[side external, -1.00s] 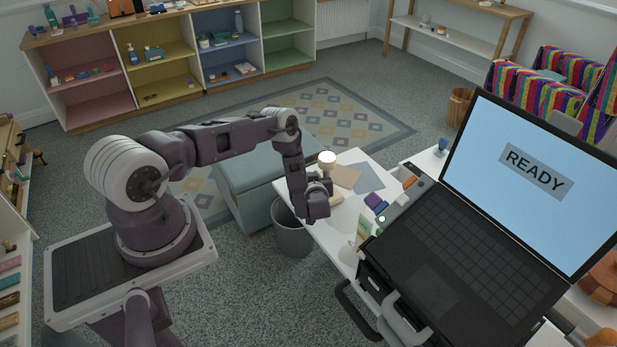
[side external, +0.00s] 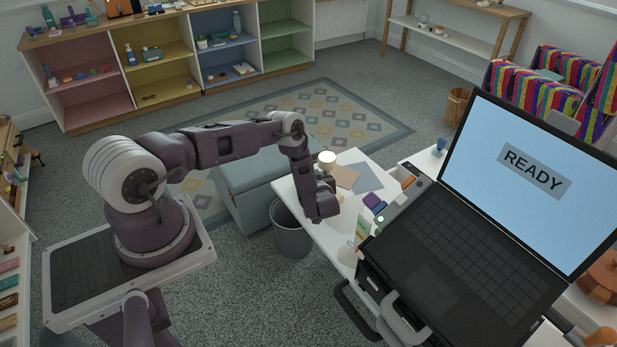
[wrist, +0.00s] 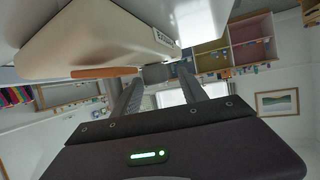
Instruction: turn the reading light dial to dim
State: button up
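My gripper (side external: 326,212) is low at the left edge of the white table in the side external view; its fingertips are hard to make out there. In the wrist view the two fingers of my gripper (wrist: 160,75) stand apart. A small grey shape shows between their tips; I cannot tell whether it is near or far.
An open laptop (side external: 450,255) reading READY stands at right. A grey bin (side external: 292,240) and blue-grey chest (side external: 245,195) stand left of the table.

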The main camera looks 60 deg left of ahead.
jog(key=m+t+h, duration=0.1)
jog(key=m+t, duration=0.2)
jog(key=shift+s+a+f+h, duration=0.1)
jog(key=shift+s+a+h, duration=0.05)
jog(key=shift+s+h, duration=0.2)
jog(key=m+t+h, duration=0.4)
jog(key=m, duration=0.1)
jog(key=shift+s+a+h, duration=0.1)
jog(key=shift+a+h, duration=0.15)
jog(key=shift+a, duration=0.05)
jog(key=shift+m+t+h, duration=0.3)
jog(key=shift+m+h, duration=0.1)
jog(key=shift+m, duration=0.1)
jog(key=v, duration=0.7)
jog(key=shift+d+r, duration=0.2)
jog(key=shift+r, duration=0.1)
notch_tip(320, 180, up, 28)
jog(key=shift+f, duration=0.25)
